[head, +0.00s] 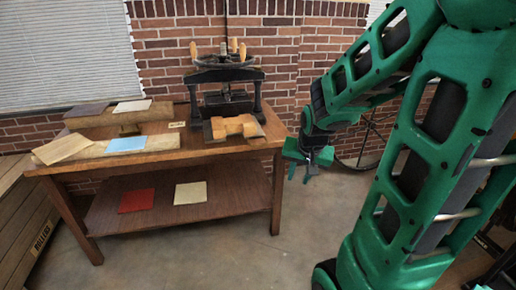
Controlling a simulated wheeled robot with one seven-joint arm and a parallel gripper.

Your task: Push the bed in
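A black hand press (216,92) with a wheel and wooden handles on top stands at the back right of the wooden table. I cannot tell exactly how far out the bed is. My gripper (306,172) hangs in the air to the right of the table, apart from the press and the bed. Its green fingers look spread and empty, pointing down.
The table (190,152) also holds a long board (88,152) with a blue sheet (127,144). A lower shelf (236,192) bears a red sheet (136,200) and a cream sheet (191,193). Wooden crates (22,215) stand at left. The floor (300,235) right of the table is clear.

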